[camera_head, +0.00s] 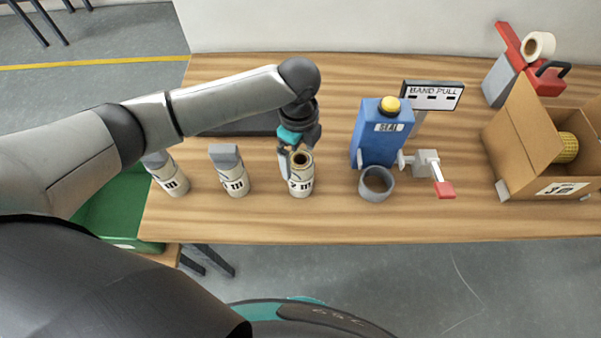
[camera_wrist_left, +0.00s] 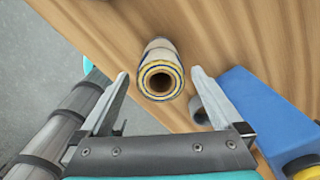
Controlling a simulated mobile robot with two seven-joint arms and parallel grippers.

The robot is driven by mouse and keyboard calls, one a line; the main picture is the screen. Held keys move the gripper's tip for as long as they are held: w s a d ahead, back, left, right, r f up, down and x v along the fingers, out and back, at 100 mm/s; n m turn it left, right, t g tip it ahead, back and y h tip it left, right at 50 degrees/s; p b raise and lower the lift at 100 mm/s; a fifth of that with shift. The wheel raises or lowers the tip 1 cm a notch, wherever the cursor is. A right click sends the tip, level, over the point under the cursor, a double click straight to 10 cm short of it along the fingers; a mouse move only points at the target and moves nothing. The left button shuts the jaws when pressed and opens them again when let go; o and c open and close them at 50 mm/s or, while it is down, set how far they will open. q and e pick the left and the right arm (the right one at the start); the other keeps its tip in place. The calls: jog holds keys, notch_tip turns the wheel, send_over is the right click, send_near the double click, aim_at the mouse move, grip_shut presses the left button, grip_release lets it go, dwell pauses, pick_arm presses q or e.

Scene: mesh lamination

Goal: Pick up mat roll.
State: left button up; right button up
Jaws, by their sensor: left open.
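A cream roll with dark lettering and an open, ringed top, seemingly the mat roll (camera_head: 301,186), stands upright on the wooden table (camera_head: 330,226). My left gripper (camera_head: 299,157) is above it and open, with one finger beside the roll's left side. In the left wrist view the same roll (camera_wrist_left: 161,57) shows its round end, with yellow and blue rings, between the two open fingers of the left gripper (camera_wrist_left: 160,74). Gaps show on both sides, so the fingers look apart from it. My right gripper is out of view.
Two similar labelled rolls with grey tops, one nearer (camera_head: 236,184) and one farther left (camera_head: 172,181), stand to the left. A blue SEAL machine (camera_head: 376,140) and a grey ring (camera_head: 376,183) are to the right. A cardboard box (camera_head: 522,150) stands farther right.

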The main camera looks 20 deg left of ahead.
pick_arm(q)
notch_tip(320, 180, down, 4)
jog(key=shift+f, duration=0.2)
jog(key=shift+c, duration=0.2)
jog(key=c, duration=1.5)
